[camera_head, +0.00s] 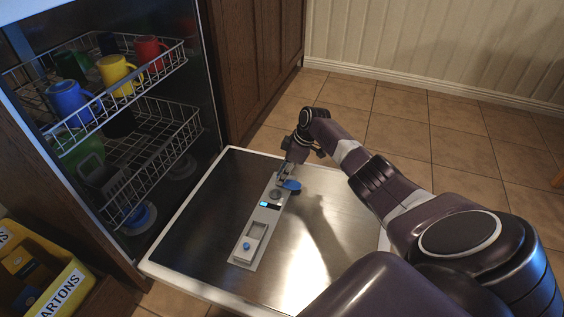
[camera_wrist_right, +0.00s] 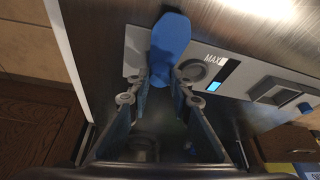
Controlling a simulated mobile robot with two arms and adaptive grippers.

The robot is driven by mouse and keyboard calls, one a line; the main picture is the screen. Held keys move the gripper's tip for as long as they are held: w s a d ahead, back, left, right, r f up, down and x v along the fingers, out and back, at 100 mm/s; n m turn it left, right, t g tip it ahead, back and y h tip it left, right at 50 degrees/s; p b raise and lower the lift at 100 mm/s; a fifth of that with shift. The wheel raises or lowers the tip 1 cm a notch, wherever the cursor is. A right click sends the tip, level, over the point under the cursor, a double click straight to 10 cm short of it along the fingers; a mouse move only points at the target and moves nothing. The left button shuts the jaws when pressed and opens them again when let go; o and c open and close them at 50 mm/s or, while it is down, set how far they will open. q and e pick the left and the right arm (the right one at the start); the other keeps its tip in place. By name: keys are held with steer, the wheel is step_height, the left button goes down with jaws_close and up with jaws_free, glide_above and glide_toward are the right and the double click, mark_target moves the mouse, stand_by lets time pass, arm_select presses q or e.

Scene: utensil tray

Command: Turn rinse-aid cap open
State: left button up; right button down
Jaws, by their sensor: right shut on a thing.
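The rinse-aid cap is a blue, rounded flap (camera_head: 291,185) at the far end of the grey dispenser panel (camera_head: 240,263) on the open dishwasher door. It also shows in the right wrist view (camera_wrist_right: 171,40), lying over the panel's end beside a grey round fitting (camera_wrist_right: 194,71). My right gripper (camera_head: 286,172) reaches down to the cap from the far side. In the right wrist view its fingers (camera_wrist_right: 160,82) are shut on the narrow near end of the cap. The exact contact is partly hidden in the head view. My left gripper is out of view.
The door (camera_head: 325,200) is flat and mostly clear. Racks (camera_head: 165,145) with coloured mugs stand at left. A small blue button (camera_head: 246,246) sits on the panel's near latch. A yellow box (camera_head: 62,295) stands at lower left. My right arm covers the right side.

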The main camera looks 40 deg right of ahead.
mark_target(293, 183)
stand_by(0.4)
steer(key=c, duration=1.7)
jaws_free()
steer(key=shift+c, duration=0.2)
steer(key=v, duration=1.2)
steer(key=shift+w+f, duration=0.1)
